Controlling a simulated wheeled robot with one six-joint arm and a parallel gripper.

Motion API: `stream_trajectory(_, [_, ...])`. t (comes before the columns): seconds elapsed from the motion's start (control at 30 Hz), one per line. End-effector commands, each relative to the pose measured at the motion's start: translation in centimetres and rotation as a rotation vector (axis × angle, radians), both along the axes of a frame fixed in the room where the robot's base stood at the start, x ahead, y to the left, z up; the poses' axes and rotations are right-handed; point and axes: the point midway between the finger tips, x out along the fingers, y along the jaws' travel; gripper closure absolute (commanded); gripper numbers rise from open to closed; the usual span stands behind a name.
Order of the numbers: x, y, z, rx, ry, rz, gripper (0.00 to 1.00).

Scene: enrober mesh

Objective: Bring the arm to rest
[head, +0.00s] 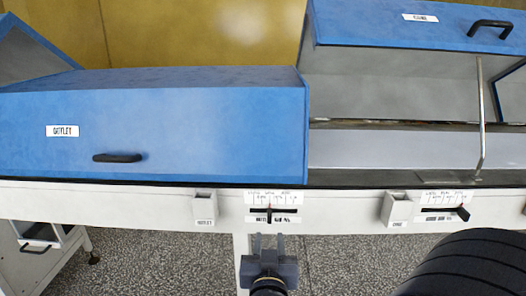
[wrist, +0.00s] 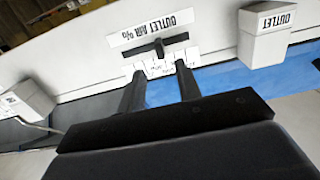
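My gripper (head: 268,241) is in front of the machine's white front rail (head: 345,194), just below the outlet air slider (head: 270,214). In the wrist view my gripper (wrist: 159,77) has its two dark fingers apart, with nothing between them. The slider's dark knob (wrist: 158,48) lies just beyond the fingertips. A small gap seems to show, but I cannot tell for sure whether they touch. In the head view the knob stands left of the middle of its slot.
The blue outlet hood (head: 200,130) is down. The right blue hood (head: 400,25) is raised, with a metal rod (head: 481,115) under it. Small boxes (head: 205,208) and (head: 397,209) stick out from the rail. A second slider (head: 445,212) is at right. Speckled floor (head: 340,260) lies below.

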Motion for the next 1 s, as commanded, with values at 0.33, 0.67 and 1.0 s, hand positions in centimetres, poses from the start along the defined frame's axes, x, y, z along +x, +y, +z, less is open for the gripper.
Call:
stream_trajectory(0.33, [6.6,-0.3,-0.1,0.0,-0.001,-0.003,0.67])
stream_trajectory(0.67, [7.6,1.0,0.1,0.001,-0.001,0.002,0.67])
stream_trajectory(1.0, [7.6,1.0,0.1,0.001,-0.001,0.001,0.67])
